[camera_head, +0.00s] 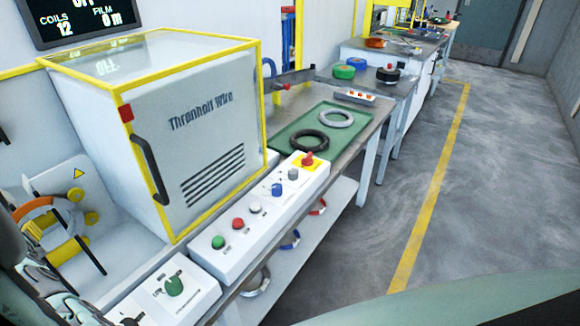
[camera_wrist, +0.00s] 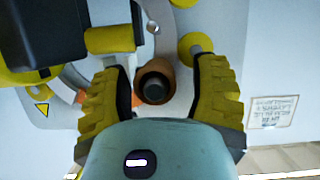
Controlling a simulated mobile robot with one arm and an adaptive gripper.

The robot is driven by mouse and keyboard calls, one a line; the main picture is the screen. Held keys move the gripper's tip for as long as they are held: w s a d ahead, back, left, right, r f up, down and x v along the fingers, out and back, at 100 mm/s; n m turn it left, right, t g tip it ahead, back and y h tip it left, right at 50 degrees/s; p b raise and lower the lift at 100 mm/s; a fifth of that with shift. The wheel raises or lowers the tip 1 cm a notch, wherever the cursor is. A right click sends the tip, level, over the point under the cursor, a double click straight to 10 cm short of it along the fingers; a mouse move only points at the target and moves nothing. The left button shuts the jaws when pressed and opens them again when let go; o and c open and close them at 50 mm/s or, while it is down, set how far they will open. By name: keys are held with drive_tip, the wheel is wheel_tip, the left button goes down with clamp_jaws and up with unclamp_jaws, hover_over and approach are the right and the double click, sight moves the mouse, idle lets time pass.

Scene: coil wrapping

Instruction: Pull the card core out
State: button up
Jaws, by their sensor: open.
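In the wrist view, a brown card core (camera_wrist: 168,74) shows as a short tube with a dark round spindle end (camera_wrist: 155,88) inside it. My gripper (camera_wrist: 162,92) is open, with one yellow ribbed finger to the left of the core and the other to its right. There are visible gaps between the fingers and the core. My palm hides what lies below. In the head view, the wrapping machine (camera_head: 88,205) at the far left has yellow rollers and an orange-brown ring. The core cannot be picked out clearly there.
A white cabinet with yellow edges (camera_head: 215,120) stands right beside the machine. A button panel (camera_head: 262,215) runs along the bench front. A green mat (camera_head: 293,128) holds a black coil (camera_head: 309,141) and a grey coil (camera_head: 337,118). The floor (camera_head: 500,190) at right is clear.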

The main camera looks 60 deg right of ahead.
drive_tip(key=shift+c, duration=0.2)
clamp_jaws()
idle(0.7)
